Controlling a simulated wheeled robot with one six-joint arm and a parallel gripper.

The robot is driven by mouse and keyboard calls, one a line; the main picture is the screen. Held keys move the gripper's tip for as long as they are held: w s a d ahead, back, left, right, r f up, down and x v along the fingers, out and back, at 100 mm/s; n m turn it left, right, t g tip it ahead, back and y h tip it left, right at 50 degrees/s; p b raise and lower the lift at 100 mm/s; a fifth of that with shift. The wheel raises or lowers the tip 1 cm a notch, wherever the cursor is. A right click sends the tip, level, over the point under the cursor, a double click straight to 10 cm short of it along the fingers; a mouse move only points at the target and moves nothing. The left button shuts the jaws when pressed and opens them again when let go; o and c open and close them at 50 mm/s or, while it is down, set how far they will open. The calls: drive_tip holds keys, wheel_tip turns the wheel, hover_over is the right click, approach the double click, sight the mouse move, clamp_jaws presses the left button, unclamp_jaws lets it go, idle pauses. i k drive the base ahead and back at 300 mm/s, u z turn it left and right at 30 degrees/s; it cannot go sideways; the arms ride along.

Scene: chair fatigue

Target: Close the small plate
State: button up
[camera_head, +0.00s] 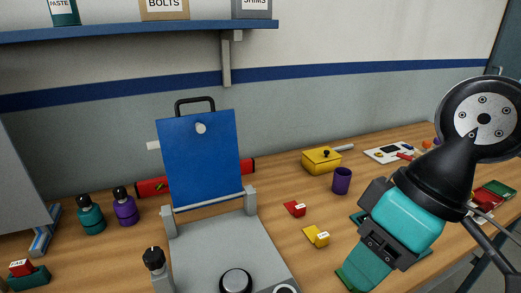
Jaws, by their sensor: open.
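The small plate is a blue rectangular panel (198,160) with a black handle on its top edge. It stands up, leaning slightly back, along the rear of a grey base (215,250) and is held between two grey posts by a rod. A pale round knob is on the plate's face. My gripper (362,265), at the end of my teal and black arm, is at the lower right, to the right of the base and apart from the plate. It is open, with nothing seen in it; its fingertips are partly hidden by the arm.
A red roll (152,187) lies behind the plate. Teal (90,215) and purple (125,207) bottles stand left. A yellow pot (321,160), purple cup (342,181), red block (294,209) and yellow block (316,236) are right of the base. A blue shelf (110,30) hangs above.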

sight(200, 152)
drive_tip(key=k, duration=0.6)
drive_tip(key=u, duration=0.5)
drive_tip(key=i, duration=0.95)
drive_tip(key=u, duration=0.1)
